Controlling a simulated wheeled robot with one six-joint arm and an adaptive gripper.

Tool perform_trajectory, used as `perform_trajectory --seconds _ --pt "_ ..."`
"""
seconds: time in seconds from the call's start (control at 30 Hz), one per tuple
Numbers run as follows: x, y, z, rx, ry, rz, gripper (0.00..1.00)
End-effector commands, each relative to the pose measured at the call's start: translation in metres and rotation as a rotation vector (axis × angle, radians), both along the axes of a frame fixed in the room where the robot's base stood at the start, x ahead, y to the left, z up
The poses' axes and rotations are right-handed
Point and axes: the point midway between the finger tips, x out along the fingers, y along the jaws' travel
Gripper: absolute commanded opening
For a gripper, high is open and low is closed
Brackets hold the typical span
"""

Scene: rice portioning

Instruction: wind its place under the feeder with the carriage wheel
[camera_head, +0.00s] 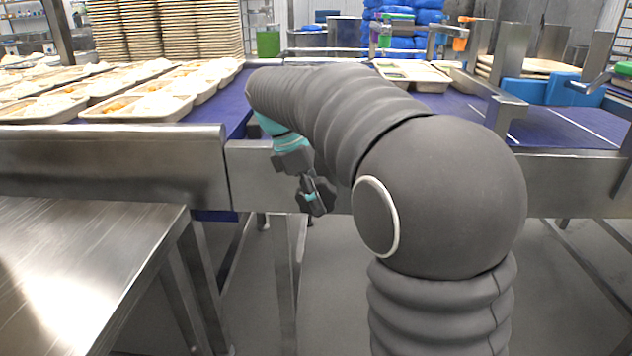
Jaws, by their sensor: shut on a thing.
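My gripper (317,197) hangs in front of the conveyor's steel side rail, angled down, beyond my dark, bulky arm. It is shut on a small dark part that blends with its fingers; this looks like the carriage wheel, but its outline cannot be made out. A pale tray (412,74) lies on the blue belt (468,105) behind my arm. A steel frame with green and orange parts (460,43) stands over the belt at the back right; whether it is the feeder I cannot tell.
Several filled trays (140,108) cover the belt at left. A steel table (75,265) fills the lower left. The steel rail (110,163) runs along the belt's front. Stacked trays (165,30) stand behind. Blue holders (548,90) are at right. Floor shows below the rail.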

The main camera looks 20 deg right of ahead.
Motion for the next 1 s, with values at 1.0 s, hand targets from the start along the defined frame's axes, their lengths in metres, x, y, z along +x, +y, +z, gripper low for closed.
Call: perform_trajectory --seconds 1.0 --pt "-0.0001 -0.0004 -0.0002 -0.544 0.176 -0.001 0.0"
